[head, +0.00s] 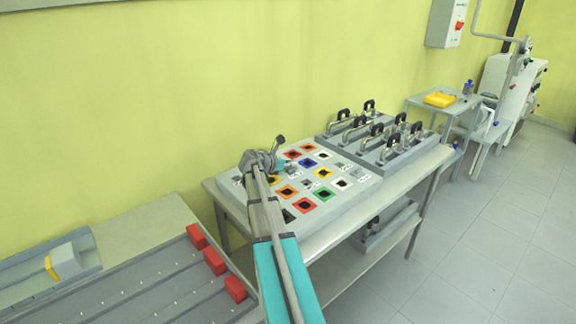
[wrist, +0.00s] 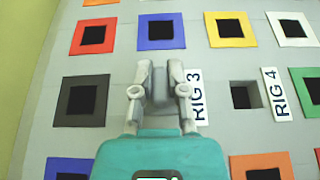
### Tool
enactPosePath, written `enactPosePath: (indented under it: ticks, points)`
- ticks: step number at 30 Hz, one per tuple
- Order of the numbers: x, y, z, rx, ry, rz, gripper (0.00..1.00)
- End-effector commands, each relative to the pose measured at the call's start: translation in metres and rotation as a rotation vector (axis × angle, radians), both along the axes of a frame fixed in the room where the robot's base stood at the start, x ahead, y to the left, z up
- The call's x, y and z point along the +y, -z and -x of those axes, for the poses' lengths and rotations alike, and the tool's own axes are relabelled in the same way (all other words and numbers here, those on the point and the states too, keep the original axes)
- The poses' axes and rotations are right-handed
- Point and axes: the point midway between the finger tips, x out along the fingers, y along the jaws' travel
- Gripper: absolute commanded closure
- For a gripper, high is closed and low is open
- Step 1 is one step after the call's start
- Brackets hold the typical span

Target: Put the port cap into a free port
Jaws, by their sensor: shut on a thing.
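My gripper (wrist: 160,78) is shut on a small grey piece (wrist: 160,88), taken as the port cap; only a narrow part of it shows between the fingers. In the wrist view the gripper is over the grey port panel (wrist: 215,72), just left of the RIG 3 label (wrist: 197,97). It hides whatever lies beneath it. A dark square opening (wrist: 240,96) without a coloured frame is beside the RIG 4 label (wrist: 276,94). In the head view the panel (head: 352,194) is on a bench, and my arm partly covers it. I cannot tell the cap's height above the panel.
Coloured square frames with dark centres surround the gripper, including a blue one (wrist: 161,32), a red one (wrist: 92,34) and a black one (wrist: 82,100). Black-handled clamps (head: 376,130) stand on the panel behind. A rail bed with red blocks (head: 215,261) is at front left.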

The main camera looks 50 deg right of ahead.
Motion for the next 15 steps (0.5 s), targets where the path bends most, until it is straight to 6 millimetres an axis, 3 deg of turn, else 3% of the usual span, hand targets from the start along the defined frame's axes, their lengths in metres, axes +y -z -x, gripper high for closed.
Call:
enactPosePath:
  ticks: [15]
  points:
    - [-0.0003, 0.0081, 0.0003, 0.000, 0.000, 0.000, 1.00]
